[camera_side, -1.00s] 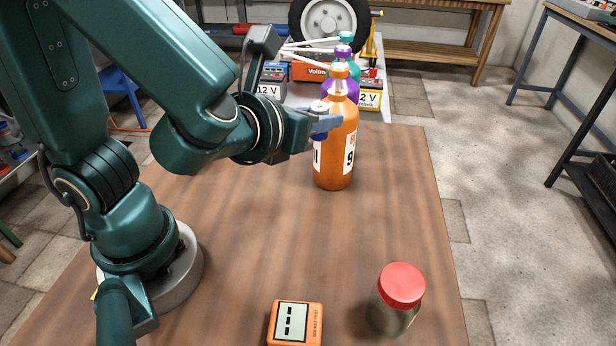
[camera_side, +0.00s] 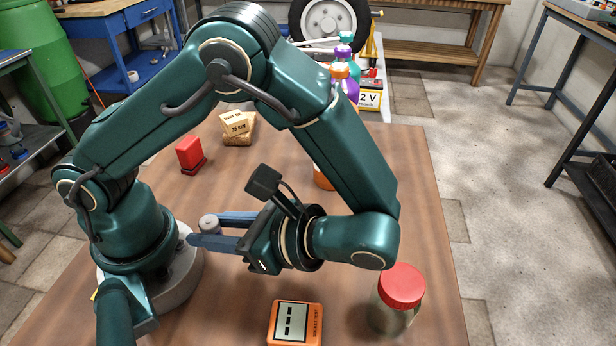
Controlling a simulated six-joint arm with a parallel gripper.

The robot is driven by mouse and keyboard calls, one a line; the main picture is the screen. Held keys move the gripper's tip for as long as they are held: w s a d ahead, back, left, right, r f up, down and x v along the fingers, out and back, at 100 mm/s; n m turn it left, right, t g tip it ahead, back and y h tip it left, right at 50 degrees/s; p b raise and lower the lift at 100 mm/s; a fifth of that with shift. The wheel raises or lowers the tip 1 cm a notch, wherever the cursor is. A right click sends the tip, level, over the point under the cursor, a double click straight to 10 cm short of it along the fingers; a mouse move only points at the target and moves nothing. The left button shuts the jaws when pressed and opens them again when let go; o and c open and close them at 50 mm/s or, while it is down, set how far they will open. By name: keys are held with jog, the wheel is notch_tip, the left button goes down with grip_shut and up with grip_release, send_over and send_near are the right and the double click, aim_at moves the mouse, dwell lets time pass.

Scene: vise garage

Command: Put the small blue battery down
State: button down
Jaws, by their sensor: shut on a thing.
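My gripper (camera_side: 208,228) is at the left of the table in the side view, beside my base, with its fingers pointing left. It is shut on the small blue battery (camera_side: 209,224), a short upright cylinder whose pale greyish top shows between the fingertips. The near finger hides most of its body. I cannot tell whether its lower end touches the table.
An orange tester (camera_side: 295,324) and a red-lidded jar (camera_side: 401,287) stand at the front. My arm mostly hides an orange bottle (camera_side: 322,179). The wooden table (camera_side: 415,190) is bare along its right side.

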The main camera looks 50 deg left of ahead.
jog(key=d+r+n+g+h, duration=0.3)
jog(key=d+n+g+h, duration=0.2)
jog(key=d+n+h, duration=1.1)
jog(key=w+n+t+h, duration=0.3)
jog(key=w, duration=0.1)
jog(key=w+r+n+t+h, duration=0.1)
jog(key=w+n+t+h, duration=0.1)
jog(key=w+n+t, duration=0.1)
jog(key=w+r+n+t+h, duration=0.1)
jog(key=w+n+t+h, duration=0.2)
jog(key=w+n, duration=0.2)
jog(key=shift+w+d+r+h, duration=0.1)
jog(key=shift+w+d+h, duration=0.1)
jog(key=shift+w, duration=0.3)
jog(key=shift+w+d+h, duration=0.1)
jog(key=shift+w+d, duration=0.05)
jog(key=shift+w, duration=0.3)
jog(key=w+a+f+n+t+y, duration=0.1)
jog(key=w+a+f+n+t, duration=0.1)
jog(key=w+a+n+t, duration=0.65)
jog(key=shift+m+t, duration=0.25)
jog(key=shift+t, duration=0.1)
jog(key=f, duration=0.5)
jog(key=shift+w+a+f, duration=0.1)
jog(key=shift+w+a, duration=0.1)
jog(key=shift+w, duration=0.2)
jog(key=shift+f, duration=2.45)
